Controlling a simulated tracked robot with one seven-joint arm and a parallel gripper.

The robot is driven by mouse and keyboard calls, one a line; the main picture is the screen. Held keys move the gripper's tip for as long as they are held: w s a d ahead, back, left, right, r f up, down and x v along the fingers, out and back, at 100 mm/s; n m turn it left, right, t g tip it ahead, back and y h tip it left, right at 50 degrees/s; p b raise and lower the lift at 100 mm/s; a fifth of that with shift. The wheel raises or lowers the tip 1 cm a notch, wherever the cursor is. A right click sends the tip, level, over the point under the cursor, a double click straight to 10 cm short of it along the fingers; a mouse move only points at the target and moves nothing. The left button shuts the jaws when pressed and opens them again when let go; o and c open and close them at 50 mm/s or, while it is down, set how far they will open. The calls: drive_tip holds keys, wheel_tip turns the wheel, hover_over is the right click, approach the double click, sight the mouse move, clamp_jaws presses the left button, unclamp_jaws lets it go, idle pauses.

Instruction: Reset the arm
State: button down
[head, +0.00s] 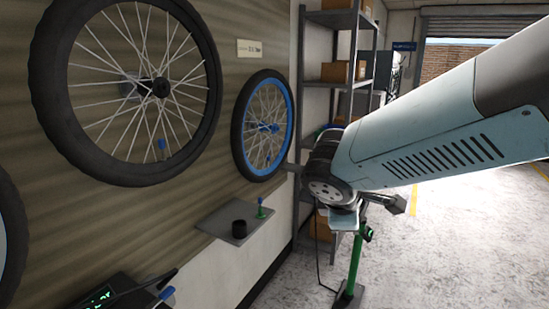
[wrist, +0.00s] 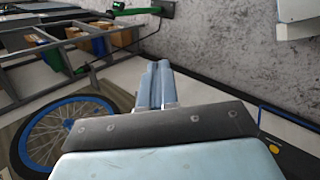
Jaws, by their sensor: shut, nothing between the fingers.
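My arm (head: 430,150) reaches in from the right in the head view, in front of the shelving. My gripper (wrist: 155,82) shows in the wrist view with its two light-blue fingers together and nothing between them. It is in free space, apart from the things around it. In the head view the arm's end hides most of the gripper, so its fingers cannot be made out there.
A black-tyred wheel (head: 205,115) and a blue-rimmed wheel (head: 290,108) hang on the left wall. Metal shelving (head: 328,20) and a green stand (head: 354,262) stand behind the arm. Floor at right is clear.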

drive_tip(key=s+d+r+m+y, duration=0.4)
drive_tip(key=s+d+r+m, duration=0.2)
drive_tip(key=m, duration=0.9)
drive_tip(key=shift+s+d+r+g, duration=0.35)
drive_tip(key=shift+s+d, duration=0.35)
drive_tip(key=shift+d, duration=0.5)
drive_tip(key=shift+a, duration=0.15)
